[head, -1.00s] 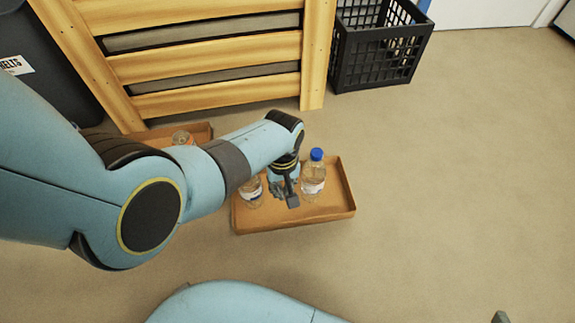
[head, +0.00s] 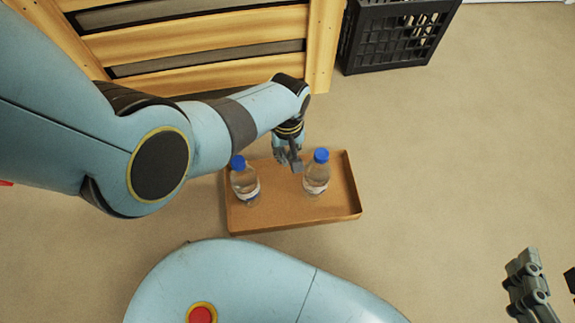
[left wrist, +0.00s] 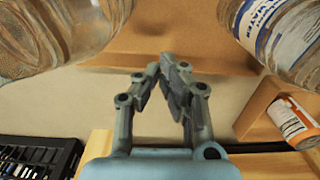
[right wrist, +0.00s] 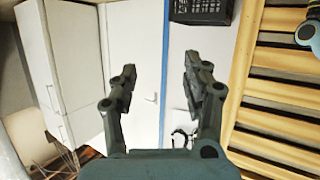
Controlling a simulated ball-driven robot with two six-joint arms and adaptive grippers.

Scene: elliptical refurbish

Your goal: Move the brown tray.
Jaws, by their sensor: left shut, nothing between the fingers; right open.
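The brown tray (head: 285,208) lies on the floor in the head view and carries two clear bottles with blue caps, a left bottle (head: 244,184) and a right bottle (head: 317,176). My left gripper (head: 295,166) is shut and empty, over the tray's rear part between the bottles. The left wrist view shows its closed fingers (left wrist: 168,75) with the tray (left wrist: 180,35) behind and a bottle at each upper corner. Contact with the tray cannot be told. My right gripper (head: 548,277) is open and empty at the lower right, away from the tray; it also shows in the right wrist view (right wrist: 160,85).
A slatted wooden structure (head: 200,38) stands behind the tray, with a black crate (head: 392,38) beside it. Floor right of the tray is clear.

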